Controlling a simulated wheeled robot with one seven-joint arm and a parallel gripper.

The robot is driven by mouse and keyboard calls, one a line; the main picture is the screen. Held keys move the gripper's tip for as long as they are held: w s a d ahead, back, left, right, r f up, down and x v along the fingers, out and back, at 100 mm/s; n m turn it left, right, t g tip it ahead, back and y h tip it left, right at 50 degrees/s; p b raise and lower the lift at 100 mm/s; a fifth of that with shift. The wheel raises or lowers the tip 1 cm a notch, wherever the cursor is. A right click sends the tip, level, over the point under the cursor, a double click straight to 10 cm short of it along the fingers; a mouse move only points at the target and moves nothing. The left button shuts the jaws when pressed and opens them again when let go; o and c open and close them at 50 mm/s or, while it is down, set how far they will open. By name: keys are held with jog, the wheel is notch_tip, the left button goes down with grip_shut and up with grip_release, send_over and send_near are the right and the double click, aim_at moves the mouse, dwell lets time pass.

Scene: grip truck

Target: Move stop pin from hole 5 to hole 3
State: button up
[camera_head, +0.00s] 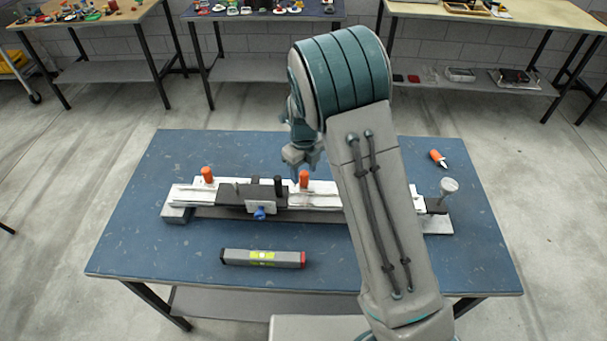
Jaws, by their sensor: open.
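A long fixture with a light rail (325,199) lies across the blue table. One orange-topped pin (207,174) stands upright near its left end. A second orange-topped pin (304,179) stands upright near the middle, just right of a dark sliding block (235,193). Hole numbers are too small to read, so I cannot tell which pin is in which hole. My gripper (302,168) is open, pointing down just above or behind the middle pin. I cannot tell if the fingers are around it. My arm hides the rail's right part.
The block carries a black upright post (278,185) and a blue knob (260,214). A round grey knob (449,187) stands at the rail's right end. A grey bar tool (262,258) lies in front. An orange-handled item (438,158) lies back right. The table's front left is clear.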

notch_tip(320, 180, up, 12)
jog(key=b, duration=0.1)
jog(key=shift+f, duration=0.15)
dwell(0.4)
jog(key=s+d+r+n+t+y, duration=0.1)
jog(key=s+d+r+n, duration=0.7)
jog(key=s+d+n, duration=0.3)
jog(key=s+d+n+t, duration=0.1)
jog(key=s+d+n, duration=0.1)
jog(key=s+n, duration=0.5)
jog(key=s+d+n+t+h, duration=0.1)
jog(key=s+d+n, duration=0.1)
jog(key=s+n, duration=0.6)
jog(key=shift+d+n, duration=0.35)
jog(key=shift+n, duration=0.45)
jog(key=shift+f, duration=0.1)
